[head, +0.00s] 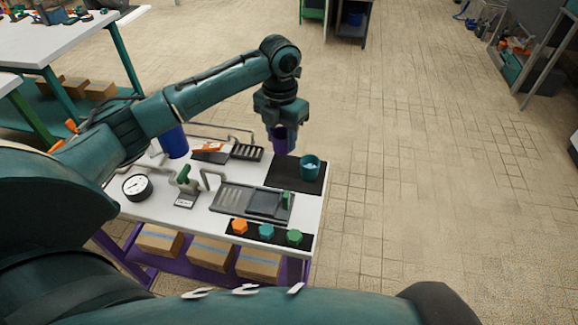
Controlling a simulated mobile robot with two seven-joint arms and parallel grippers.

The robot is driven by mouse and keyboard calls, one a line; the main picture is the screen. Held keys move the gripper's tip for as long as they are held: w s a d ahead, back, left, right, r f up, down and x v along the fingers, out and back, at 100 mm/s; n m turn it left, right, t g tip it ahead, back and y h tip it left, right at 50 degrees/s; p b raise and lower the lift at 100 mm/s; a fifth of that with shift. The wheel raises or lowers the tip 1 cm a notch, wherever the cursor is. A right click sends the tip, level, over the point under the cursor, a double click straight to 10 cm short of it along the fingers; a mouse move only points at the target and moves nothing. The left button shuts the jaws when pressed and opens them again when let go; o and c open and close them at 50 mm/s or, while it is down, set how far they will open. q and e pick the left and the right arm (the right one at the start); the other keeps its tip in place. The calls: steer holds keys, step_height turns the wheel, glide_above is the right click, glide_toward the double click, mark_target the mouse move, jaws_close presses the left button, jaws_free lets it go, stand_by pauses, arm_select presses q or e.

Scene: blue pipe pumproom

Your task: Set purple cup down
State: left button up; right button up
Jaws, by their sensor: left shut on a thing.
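My left gripper (281,122) points down over the far right part of the white table (210,215). It is shut on the purple cup (284,142), and the fingers partly hide the cup's upper part. The cup looks upright, behind the black mat (283,174); I cannot tell whether its bottom touches anything. A teal cup (310,168) with something pale inside stands on the mat, to the right of and nearer than the purple cup. My right gripper is not in view.
A blue container (173,141), round gauge (137,187), grey pipes with a green-handled valve (184,175), black rack (246,152) and grey sliding panel (250,202) occupy the table. Orange, teal and green knobs (267,232) line the front. The mat's left part is clear.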

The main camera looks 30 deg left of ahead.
arm_select(q)
step_height(320, 180, down, 8)
steer(key=shift+r, duration=0.25)
steer(key=shift+f, duration=0.15)
steer(key=o, duration=0.7)
step_height(320, 180, up, 12)
steer(key=shift+r, duration=0.2)
steer(key=shift+f, duration=0.1)
stand_by(0.4)
